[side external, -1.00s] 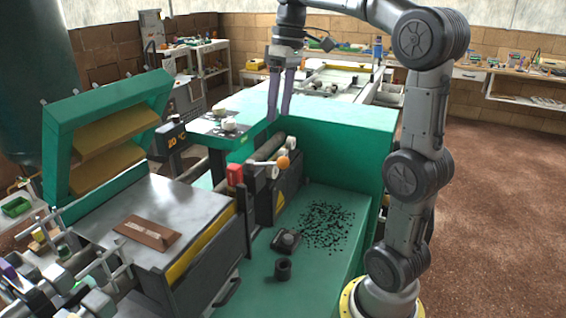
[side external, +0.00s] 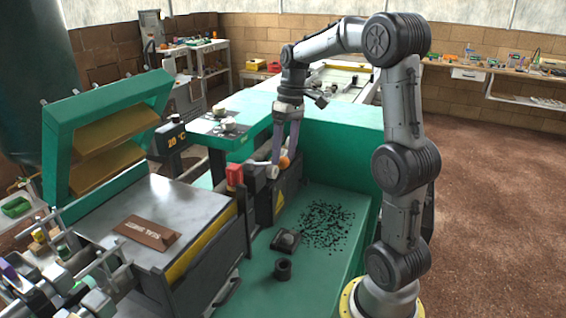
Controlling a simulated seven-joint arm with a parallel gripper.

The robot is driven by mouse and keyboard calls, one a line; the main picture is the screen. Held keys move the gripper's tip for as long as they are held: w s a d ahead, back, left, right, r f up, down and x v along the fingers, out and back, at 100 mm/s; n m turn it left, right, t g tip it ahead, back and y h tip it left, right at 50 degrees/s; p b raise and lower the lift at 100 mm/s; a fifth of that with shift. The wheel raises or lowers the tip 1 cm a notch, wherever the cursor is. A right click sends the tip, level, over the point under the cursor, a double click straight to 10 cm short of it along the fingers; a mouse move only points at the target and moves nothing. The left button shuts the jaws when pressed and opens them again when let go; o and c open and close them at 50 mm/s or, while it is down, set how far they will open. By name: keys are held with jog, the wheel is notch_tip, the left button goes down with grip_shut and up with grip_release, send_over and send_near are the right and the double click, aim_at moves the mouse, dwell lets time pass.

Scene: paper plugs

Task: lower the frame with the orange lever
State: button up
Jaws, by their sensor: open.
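The orange lever's round knob (side external: 284,162) shows between the tips of my gripper (side external: 284,158), which points down from above. The gripper is open, with one finger on each side of the knob; I cannot tell whether either finger touches it. The lever's light rod runs left from the knob, partly hidden by a finger. The green frame (side external: 60,140) with tan panels stands raised and tilted at the left, over the rear of the grey metal plate (side external: 180,200).
A brown labelled block (side external: 146,232) lies on the plate. A red box-shaped part (side external: 234,176) sits left of the lever. Black granules (side external: 328,224), a dark square part (side external: 286,242) and a dark ring (side external: 283,269) lie on the green bed. A green housing (side external: 340,155) stands right of the gripper.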

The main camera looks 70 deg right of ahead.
aim_at(283, 162)
jog(key=shift+a+f, duration=0.2)
jog(key=shift+f, duration=0.65)
jog(key=shift+a+f, duration=0.15)
jog(key=shift+f, duration=0.65)
grip_shut()
jog(key=shift+r, duration=0.1)
